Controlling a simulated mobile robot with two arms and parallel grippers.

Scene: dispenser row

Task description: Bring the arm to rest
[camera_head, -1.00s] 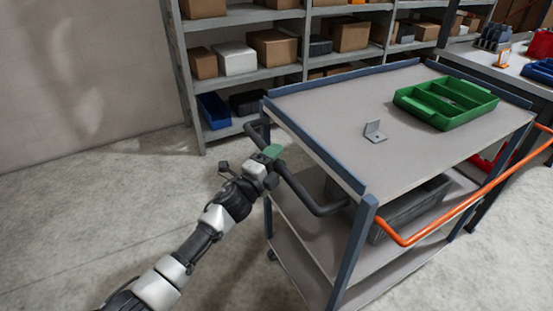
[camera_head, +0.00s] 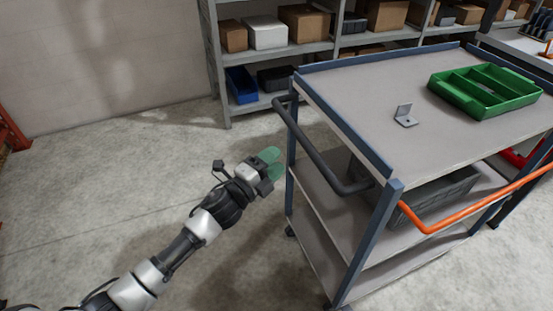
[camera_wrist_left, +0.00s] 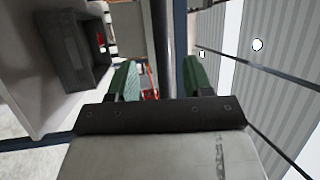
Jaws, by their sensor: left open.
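My left arm reaches in from the lower left in the head view. Its gripper (camera_head: 271,163) is open and empty, with green fingertips, just left of the cart. In the left wrist view its two green fingers (camera_wrist_left: 159,82) stand apart. The cart's dark grey handle bar (camera_head: 318,160) is to the right of the gripper in the head view. In the wrist view a dark bar (camera_wrist_left: 161,40) shows beyond the gap between the fingers, and I cannot tell its exact distance. My right gripper is not in view.
The cart (camera_head: 385,100) carries a green divided tray (camera_head: 484,91) and a small grey bracket (camera_head: 405,115). A dark grey bin (camera_head: 440,195) sits on its lower shelf. A shelf rack with boxes (camera_head: 304,22) stands behind. The floor left of the cart is clear.

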